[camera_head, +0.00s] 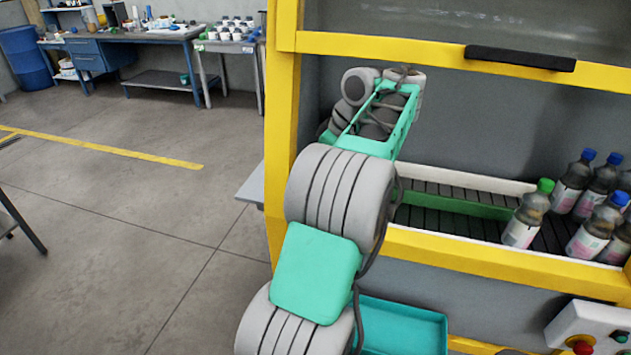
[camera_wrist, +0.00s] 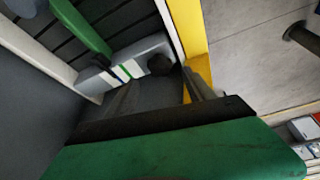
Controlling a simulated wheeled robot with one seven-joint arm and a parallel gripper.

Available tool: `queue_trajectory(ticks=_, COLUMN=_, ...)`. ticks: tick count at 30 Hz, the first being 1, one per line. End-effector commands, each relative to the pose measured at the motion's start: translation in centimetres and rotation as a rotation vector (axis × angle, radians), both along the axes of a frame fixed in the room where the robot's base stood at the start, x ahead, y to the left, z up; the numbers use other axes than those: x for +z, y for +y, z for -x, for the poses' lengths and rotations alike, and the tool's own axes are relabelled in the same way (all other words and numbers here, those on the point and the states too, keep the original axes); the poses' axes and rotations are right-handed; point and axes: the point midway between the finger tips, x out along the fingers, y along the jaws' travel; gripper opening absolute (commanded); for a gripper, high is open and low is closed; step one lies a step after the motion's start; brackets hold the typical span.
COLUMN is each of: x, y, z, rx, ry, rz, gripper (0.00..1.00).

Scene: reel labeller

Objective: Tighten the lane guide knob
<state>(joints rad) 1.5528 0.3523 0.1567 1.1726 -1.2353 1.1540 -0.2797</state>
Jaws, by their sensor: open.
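The lane guide knob looks to be the dark round knob (camera_wrist: 160,65) on the end of a grey block (camera_wrist: 131,62) with green and white stripes. The green lane guide (camera_wrist: 84,26) runs up to this block; in the head view the green rail (camera_head: 458,206) lies along the conveyor. My gripper (camera_wrist: 160,84) is open, its two grey fingers pointing toward the knob, one to either side of it in the picture. I cannot tell whether the fingers reach around it. In the head view my arm hides the gripper and the knob.
A yellow frame (camera_head: 283,140) borders the machine opening, with a yellow post (camera_wrist: 194,40) beside the knob. Several bottles (camera_head: 528,215) with green or blue caps stand on the conveyor at right. A teal tray (camera_head: 405,325) sits below.

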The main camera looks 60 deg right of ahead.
Motion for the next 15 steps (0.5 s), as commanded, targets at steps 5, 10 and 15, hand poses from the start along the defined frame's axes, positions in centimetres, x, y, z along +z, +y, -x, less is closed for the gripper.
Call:
queue_trajectory(ticks=5, x=-4.0, y=0.0, z=-1.2, rx=0.001, ry=0.002, rz=-0.003, gripper=0.62)
queue_trajectory(ticks=10, x=-4.7, y=0.0, z=-1.6, rx=0.001, ry=0.002, rz=-0.001, gripper=0.62)
queue_trajectory(ticks=15, x=-4.6, y=0.0, z=-1.6, rx=0.002, ry=0.002, rz=0.000, gripper=0.62)
